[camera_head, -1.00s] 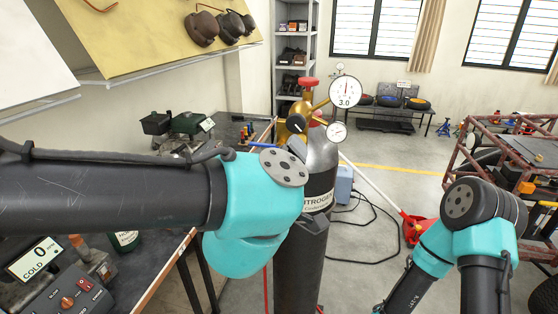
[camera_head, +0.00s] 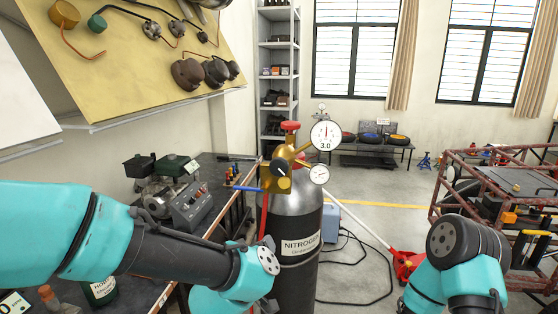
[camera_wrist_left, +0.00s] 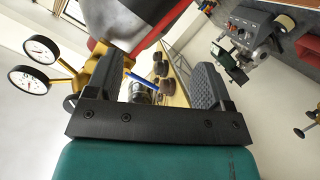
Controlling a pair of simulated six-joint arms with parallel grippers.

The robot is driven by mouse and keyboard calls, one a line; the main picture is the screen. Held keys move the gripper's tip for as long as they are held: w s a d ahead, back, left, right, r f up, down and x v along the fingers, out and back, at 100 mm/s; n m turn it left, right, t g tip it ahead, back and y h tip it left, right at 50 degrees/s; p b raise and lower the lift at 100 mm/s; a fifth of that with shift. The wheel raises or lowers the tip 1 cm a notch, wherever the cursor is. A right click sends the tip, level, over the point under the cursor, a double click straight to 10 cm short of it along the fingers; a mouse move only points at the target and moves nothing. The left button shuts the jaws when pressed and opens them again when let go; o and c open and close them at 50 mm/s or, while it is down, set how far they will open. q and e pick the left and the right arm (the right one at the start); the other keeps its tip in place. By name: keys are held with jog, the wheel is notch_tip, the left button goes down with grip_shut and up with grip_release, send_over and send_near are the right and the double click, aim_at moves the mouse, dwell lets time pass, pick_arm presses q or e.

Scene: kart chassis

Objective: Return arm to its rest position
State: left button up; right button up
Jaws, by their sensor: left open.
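My left arm comes in from the left in the head view, bending down in front of the workbench; its gripper is not clear there. In the left wrist view, my left gripper (camera_wrist_left: 150,78) is open, its two dark fingers apart with nothing held. The nitrogen cylinder (camera_head: 299,245) stands upright to the right of the arm, with a gold regulator (camera_head: 283,170) and gauges on top. The regulator (camera_wrist_left: 95,75) also shows beyond the left finger in the wrist view. My right arm shows at the lower right, its gripper out of view.
A workbench (camera_head: 222,207) with machines runs along the left, below a tool board (camera_head: 140,62). A red kart frame (camera_head: 470,165) stands at the right. A red floor jack (camera_head: 403,262) and black hose lie on the floor.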

pick_arm(q)
jog(key=a+f+m+g, duration=0.1)
jog(key=a+f+g, duration=0.25)
jog(key=f, duration=0.85)
jog(key=a+f+m+g, duration=0.1)
jog(key=a+f+g, duration=0.3)
jog(key=f, duration=0.8)
jog(key=s+a+f+g, duration=0.3)
jog(key=s+a+f, duration=0.1)
jog(key=s+f, duration=0.4)
jog(key=s+a+f+g, duration=0.3)
jog(key=s+a+f, duration=0.2)
jog(key=s+f, duration=0.3)
notch_tip(320, 180, down, 5)
jog(key=shift+r+h, duration=0.15)
jog(key=shift+h, duration=0.25)
jog(key=shift+s, duration=0.1)
